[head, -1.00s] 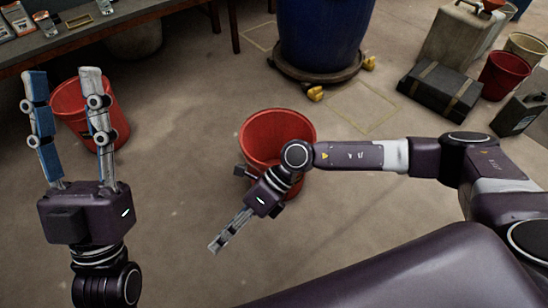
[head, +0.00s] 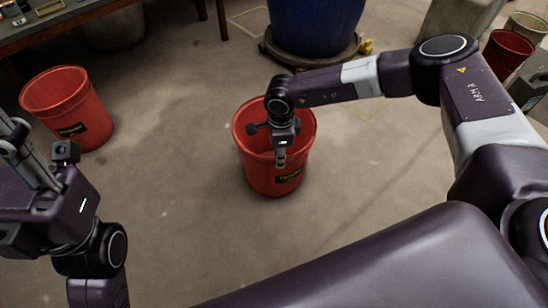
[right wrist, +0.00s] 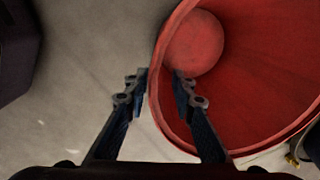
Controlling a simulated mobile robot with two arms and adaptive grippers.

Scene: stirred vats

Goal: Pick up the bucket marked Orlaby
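A red bucket (head: 262,172) stands upright on the floor in the middle of the head view. Its dark label with yellow writing is too small to read. My right gripper (head: 281,160) is over its near rim. In the right wrist view the right gripper (right wrist: 159,76) is open, with the bucket's rim (right wrist: 154,105) between its fingers: one is outside the wall, the other over the opening. I cannot tell whether they touch it. A second red bucket (head: 88,112) with an unreadable dark label stands at the left. My left gripper (head: 14,140) is partly cut off by the left edge.
A blue vat (head: 315,22) stands on a round base at the back. A workbench (head: 62,22) is at the top left. A darker red bucket (head: 505,58) and other containers stand at the right. The floor around the middle bucket is clear.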

